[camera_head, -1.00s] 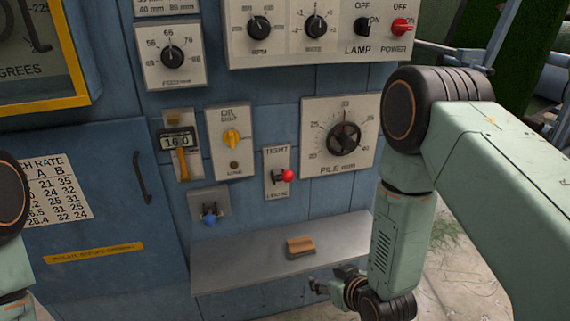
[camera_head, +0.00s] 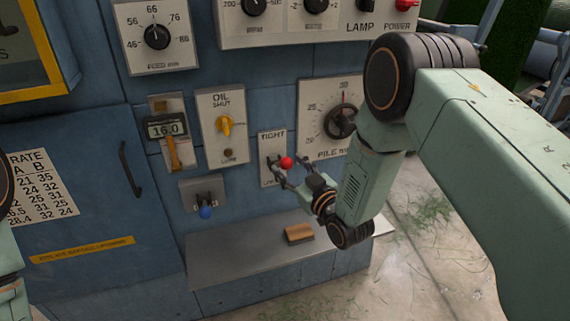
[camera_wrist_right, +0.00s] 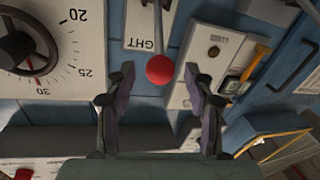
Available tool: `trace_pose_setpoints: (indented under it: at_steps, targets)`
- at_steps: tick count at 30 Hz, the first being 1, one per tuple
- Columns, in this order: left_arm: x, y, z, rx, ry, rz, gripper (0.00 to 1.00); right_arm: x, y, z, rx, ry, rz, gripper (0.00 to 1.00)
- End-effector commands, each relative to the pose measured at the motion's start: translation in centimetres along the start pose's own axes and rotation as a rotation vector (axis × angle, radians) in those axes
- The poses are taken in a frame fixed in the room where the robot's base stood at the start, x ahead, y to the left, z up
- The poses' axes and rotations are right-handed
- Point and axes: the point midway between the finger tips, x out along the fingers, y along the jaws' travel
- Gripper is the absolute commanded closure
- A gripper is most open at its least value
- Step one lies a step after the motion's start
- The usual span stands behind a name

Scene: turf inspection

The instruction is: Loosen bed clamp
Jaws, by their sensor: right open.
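The bed clamp is a small lever with a red ball knob (camera_head: 286,162) on a pale plate (camera_head: 267,143) marked TIGHT at its top; the lower word is partly covered by my gripper. My right gripper (camera_head: 279,172) is open at the knob, with its fingers on either side of it in the head view. In the right wrist view the red knob (camera_wrist_right: 160,69) lies between and just beyond the two open fingertips (camera_wrist_right: 160,80), with no clear contact. Of my left arm only a part shows at the left edge; its gripper is out of view.
The oil valve (camera_head: 225,126), pile dial (camera_head: 341,122), blue-knobbed lever (camera_head: 205,212) and gauge reading 16.0 (camera_head: 167,128) surround the clamp. A grey shelf (camera_head: 225,262) bearing a brown block (camera_head: 299,233) juts out below.

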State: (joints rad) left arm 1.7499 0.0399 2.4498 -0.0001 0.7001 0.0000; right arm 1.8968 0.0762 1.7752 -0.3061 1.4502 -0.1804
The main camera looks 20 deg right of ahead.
Motion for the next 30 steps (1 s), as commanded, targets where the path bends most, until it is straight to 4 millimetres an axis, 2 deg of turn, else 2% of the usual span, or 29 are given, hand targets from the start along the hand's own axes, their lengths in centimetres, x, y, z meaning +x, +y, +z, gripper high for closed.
trace_pose_setpoints:
  at_steps: [6, 16, 30]
  targets:
    - [0.4, 0.0, 0.0, 0.000, 0.000, 0.000, 0.60, 2.3, -0.1, 0.0, -0.001, 0.000, 0.000, 0.47]
    - [0.4, 0.0, 0.0, 0.000, 0.000, 0.000, 0.60, 2.9, -0.1, 0.0, 0.001, -0.002, 0.001, 0.47]
    - [0.4, 0.0, 0.0, 0.000, 0.000, 0.000, 0.60, 2.9, -0.1, 0.0, 0.000, -0.002, 0.001, 0.86]
